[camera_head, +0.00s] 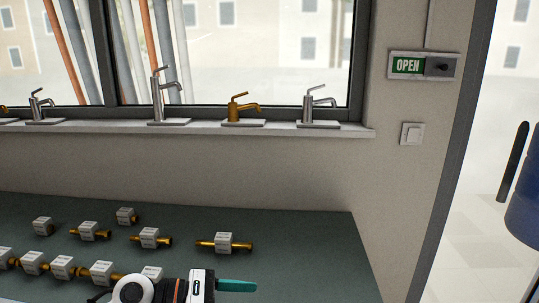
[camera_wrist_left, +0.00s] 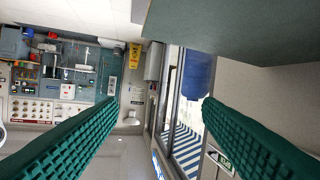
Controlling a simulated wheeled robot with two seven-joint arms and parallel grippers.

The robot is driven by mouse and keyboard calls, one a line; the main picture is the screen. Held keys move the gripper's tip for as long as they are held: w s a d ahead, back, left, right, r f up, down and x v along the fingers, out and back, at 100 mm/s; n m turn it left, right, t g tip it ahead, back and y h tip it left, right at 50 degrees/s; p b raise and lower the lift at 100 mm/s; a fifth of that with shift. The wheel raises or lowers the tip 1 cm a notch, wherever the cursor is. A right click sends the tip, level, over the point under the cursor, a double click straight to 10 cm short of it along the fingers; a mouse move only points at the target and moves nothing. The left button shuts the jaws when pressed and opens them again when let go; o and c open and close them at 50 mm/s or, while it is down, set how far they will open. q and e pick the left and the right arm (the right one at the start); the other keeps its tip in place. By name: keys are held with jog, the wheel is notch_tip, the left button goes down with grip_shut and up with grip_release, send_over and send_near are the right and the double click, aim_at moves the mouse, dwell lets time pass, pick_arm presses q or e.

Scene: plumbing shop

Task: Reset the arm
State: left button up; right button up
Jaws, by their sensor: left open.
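My left gripper (camera_head: 237,286) shows at the bottom of the head view, with its teal finger pointing right over the green table top (camera_head: 310,260). In the left wrist view the two ribbed green fingers of my left gripper (camera_wrist_left: 161,104) stand wide apart, with nothing between them. The gripper is open and empty. Most of the left arm is out of the head view. My right gripper is not in view.
Several brass fittings with white labels, one of them (camera_head: 223,243) near the gripper, lie on the table. Display taps (camera_head: 242,109) stand on the windowsill above. Right of the table are a wall with a switch (camera_head: 411,134) and an OPEN sign (camera_head: 408,66).

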pick_arm(q)
notch_tip(320, 180, up, 6)
jog(key=n+t+h, duration=0.4)
jog(key=n+t, duration=0.3)
jog(key=n, duration=0.2)
jog(key=w+a+n+t+y, duration=0.2)
jog(key=a+n+t+y, duration=0.45)
jog(key=n, duration=0.85)
jog(key=s+a+f+n+g+y, duration=0.1)
jog(key=s+a+f+n+y, duration=0.2)
jog(key=a+f+n+y, duration=0.35)
jog(key=s+a+f+n+g+y, duration=0.1)
jog(key=s+a+f+n+y, duration=0.2)
jog(key=f+n+y, duration=0.65)
jog(key=s+f+n+g+h, duration=0.2)
jog(key=s+f+n+g, duration=0.3)
jog(key=s, duration=0.5)
jog(key=s+f+n+g+h, duration=0.2)
jog(key=s+f+n+g, duration=0.2)
jog(key=s+f+g, duration=0.35)
jog(key=s+f, duration=0.3)
jog(key=f, duration=2.3)
jog(key=s+a+f, duration=0.2)
jog(key=s+f, duration=1.3)
jog(key=s, duration=0.1)
jog(key=shift+s+a+f+m+g+y, duration=0.15)
jog(key=shift+a+f+m+g+y, duration=0.15)
jog(key=shift+a+f+m+y, duration=0.1)
